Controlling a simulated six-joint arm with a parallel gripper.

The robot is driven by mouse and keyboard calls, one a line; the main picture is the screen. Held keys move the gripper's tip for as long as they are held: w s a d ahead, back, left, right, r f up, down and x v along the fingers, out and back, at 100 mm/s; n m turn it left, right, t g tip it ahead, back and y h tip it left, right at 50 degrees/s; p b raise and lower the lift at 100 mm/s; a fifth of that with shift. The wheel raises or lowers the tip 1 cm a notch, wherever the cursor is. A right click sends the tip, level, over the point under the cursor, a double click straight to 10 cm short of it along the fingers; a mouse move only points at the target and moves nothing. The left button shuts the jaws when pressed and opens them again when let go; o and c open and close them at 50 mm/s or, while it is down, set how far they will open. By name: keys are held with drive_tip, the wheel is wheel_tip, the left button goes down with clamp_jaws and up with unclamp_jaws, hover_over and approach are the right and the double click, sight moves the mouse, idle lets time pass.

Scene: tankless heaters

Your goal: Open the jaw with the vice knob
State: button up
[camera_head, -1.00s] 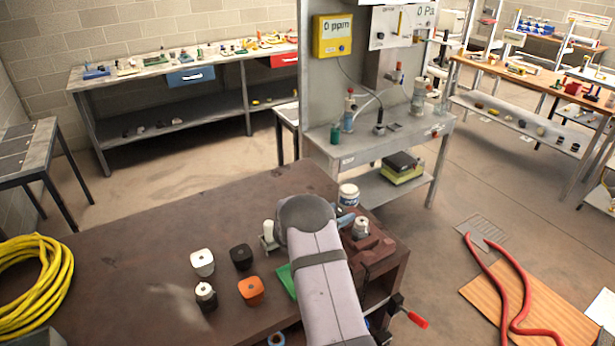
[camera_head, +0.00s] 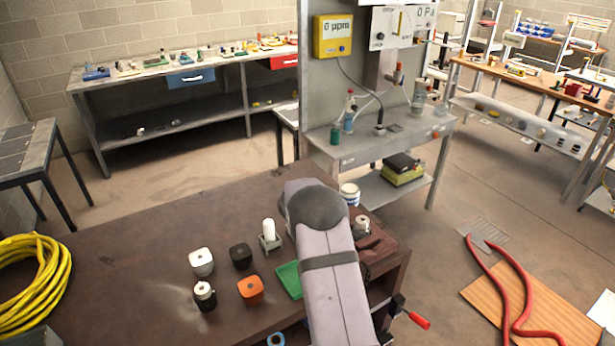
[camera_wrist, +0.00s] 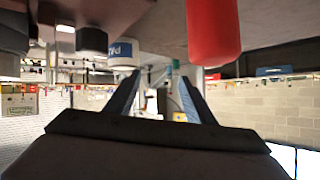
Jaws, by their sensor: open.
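The brown vice (camera_head: 385,242) sits at the right end of the brown workbench, partly hidden behind my arm. A red-tipped handle (camera_head: 418,320) on a dark rod sticks out below the bench's right edge; I cannot tell whether it is the vice knob. In the wrist view, which looks upside down, my gripper's (camera_wrist: 163,80) two blue-grey fingers are apart with nothing between them. A red cylinder (camera_wrist: 213,30) is close beside the fingers, apart from them; I cannot tell whether it is that handle. In the head view my arm hides the gripper.
On the workbench (camera_head: 130,275) are a white cylinder in a holder (camera_head: 269,231), a green tray (camera_head: 289,279), several small blocks including an orange one (camera_head: 250,289), and a yellow cable coil (camera_head: 35,285). A white tub (camera_head: 349,194) stands behind my arm. The middle left of the bench is clear.

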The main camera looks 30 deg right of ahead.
drive_tip(key=w+r+n+t+y, duration=0.2)
drive_tip(key=w+n+y, duration=0.3)
drive_tip(key=n+y, duration=0.1)
drive_tip(key=shift+w+r+n, duration=0.15)
drive_tip(key=shift+w+n, duration=0.25)
drive_tip(key=shift+n, duration=0.1)
idle(0.4)
